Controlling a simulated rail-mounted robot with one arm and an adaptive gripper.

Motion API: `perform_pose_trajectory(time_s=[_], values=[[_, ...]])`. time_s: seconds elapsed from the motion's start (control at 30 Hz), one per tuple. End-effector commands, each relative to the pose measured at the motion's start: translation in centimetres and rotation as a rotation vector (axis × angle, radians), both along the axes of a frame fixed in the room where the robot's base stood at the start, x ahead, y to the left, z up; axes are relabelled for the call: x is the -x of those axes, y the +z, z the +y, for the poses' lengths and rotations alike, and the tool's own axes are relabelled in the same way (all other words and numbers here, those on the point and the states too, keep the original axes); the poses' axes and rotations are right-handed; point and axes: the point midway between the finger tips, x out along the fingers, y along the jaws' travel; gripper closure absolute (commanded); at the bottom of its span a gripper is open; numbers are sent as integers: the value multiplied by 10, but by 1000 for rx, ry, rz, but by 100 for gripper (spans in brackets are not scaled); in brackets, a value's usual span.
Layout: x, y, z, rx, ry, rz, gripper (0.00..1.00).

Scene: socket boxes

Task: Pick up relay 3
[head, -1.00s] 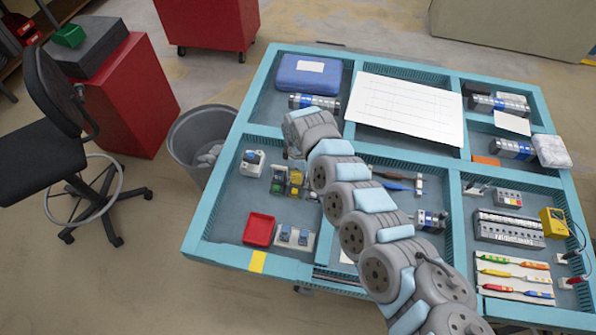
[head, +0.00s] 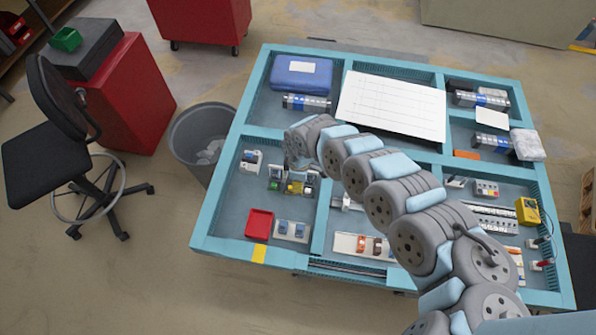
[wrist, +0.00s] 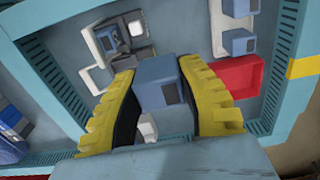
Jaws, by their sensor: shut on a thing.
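My gripper (wrist: 162,98) has two yellow ribbed fingers shut on a blue-grey block-shaped relay (wrist: 160,82). The relay sits between the fingers, its top and a dark face patch showing; I cannot read a number on it. In the head view my gripper (head: 298,183) is low over the left part of the table, its fingers small and partly hidden by the arm. I cannot tell whether the relay touches what lies under it. Two more blue relays (wrist: 238,42) stand on a white plate, which also shows in the head view (head: 291,231).
A white socket box (wrist: 124,38) with a grey-blue unit lies close behind the held relay. A red tray (head: 259,223) is beside the white plate. Raised blue dividers (head: 228,244) edge the compartments. A blue case (head: 302,76) and a white sheet (head: 390,105) lie further back.

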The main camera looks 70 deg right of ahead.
Motion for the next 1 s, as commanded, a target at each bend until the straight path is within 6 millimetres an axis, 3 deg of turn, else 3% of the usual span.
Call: perform_pose_trajectory(time_s=[0.4, 1.0], values=[[26, 20, 22, 3, -7, 8, 100], [40, 24, 40, 0, -29, 4, 100]])
